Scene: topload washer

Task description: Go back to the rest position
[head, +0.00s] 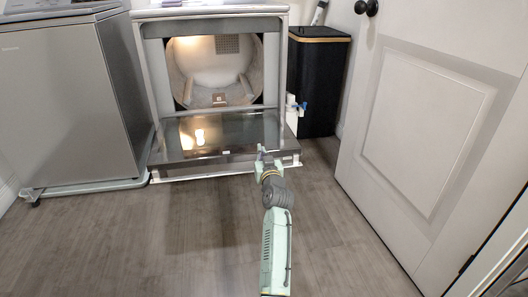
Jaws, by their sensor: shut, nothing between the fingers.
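My arm reaches forward from the bottom of the head view. My gripper (262,153) is at its far end, in front of the right part of the lowered dryer door. Its fingers are small in the picture, shut and with nothing between them. I cannot tell whether the gripper touches the door. The dryer (277,62) stands open, with its door (225,137) folded down flat toward me. The lit drum (213,68) inside looks empty.
A grey topload washer (60,95) stands at the left. A black hamper (318,85) stands right of the dryer, with a small white and blue item (294,110) before it. A white room door (430,110) stands open at the right. The wood floor (150,235) is clear.

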